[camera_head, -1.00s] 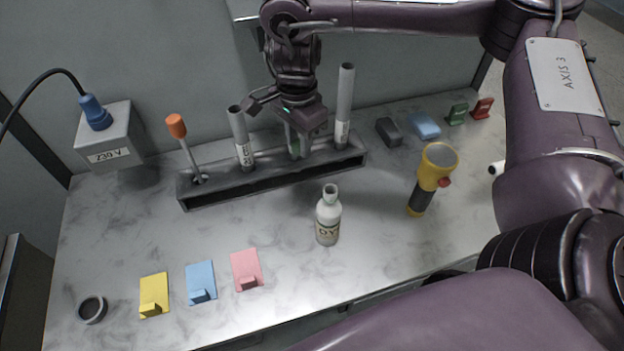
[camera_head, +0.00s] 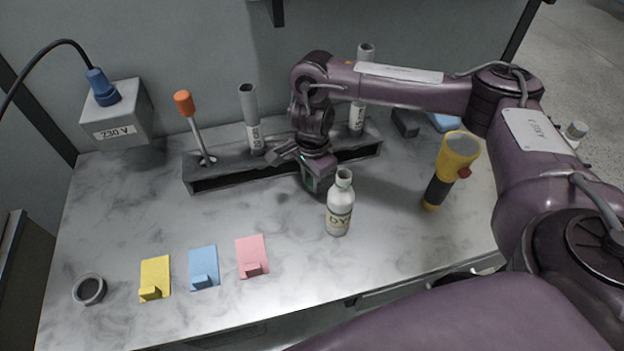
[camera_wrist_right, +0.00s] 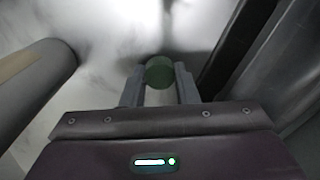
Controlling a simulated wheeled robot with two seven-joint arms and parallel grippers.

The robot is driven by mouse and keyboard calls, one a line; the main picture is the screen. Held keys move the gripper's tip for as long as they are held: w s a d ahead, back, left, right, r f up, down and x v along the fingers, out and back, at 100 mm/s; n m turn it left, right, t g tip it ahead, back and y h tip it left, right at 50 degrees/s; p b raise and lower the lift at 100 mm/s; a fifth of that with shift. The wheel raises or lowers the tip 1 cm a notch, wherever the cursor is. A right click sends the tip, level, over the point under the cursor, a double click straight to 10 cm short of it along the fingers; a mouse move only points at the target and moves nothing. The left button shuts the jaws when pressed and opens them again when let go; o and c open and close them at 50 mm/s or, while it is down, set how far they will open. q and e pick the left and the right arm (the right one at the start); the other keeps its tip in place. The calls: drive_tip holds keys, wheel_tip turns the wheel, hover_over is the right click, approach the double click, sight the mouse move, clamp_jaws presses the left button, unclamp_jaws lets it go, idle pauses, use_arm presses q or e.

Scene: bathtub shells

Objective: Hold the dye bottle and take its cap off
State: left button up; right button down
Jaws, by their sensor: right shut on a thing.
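The white dye bottle (camera_head: 340,212), with a "DY" label, stands upright on the marble-patterned bench. Its narrow top has a dark centre that looks like an opening; I cannot tell surely whether a cap is on it. My right gripper (camera_head: 318,184) points down just left of and behind the bottle, in front of the rack. In the wrist view my right gripper (camera_wrist_right: 159,80) is shut on a dark green round thing (camera_wrist_right: 159,71) at its fingertips. I cannot tell whether this is a cap. My left gripper is not in view.
Behind the gripper is a long dark rack (camera_head: 225,177) with grey tubes (camera_head: 250,118) and an orange-handled tool (camera_head: 185,105). A yellow torch (camera_head: 452,165) stands to the right. Coloured cards (camera_head: 203,262) and a grey ring (camera_head: 89,290) lie front left. The left middle bench is clear.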

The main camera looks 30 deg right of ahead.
drive_tip(key=shift+f, duration=0.2)
drive_tip(key=c, duration=1.1)
unclamp_jaws()
drive_tip(key=shift+r, duration=0.3)
wheel_tip(320, 180, up, 12)
drive_tip(key=shift+f+p, duration=0.1)
drive_tip(key=shift+p, duration=1.15)
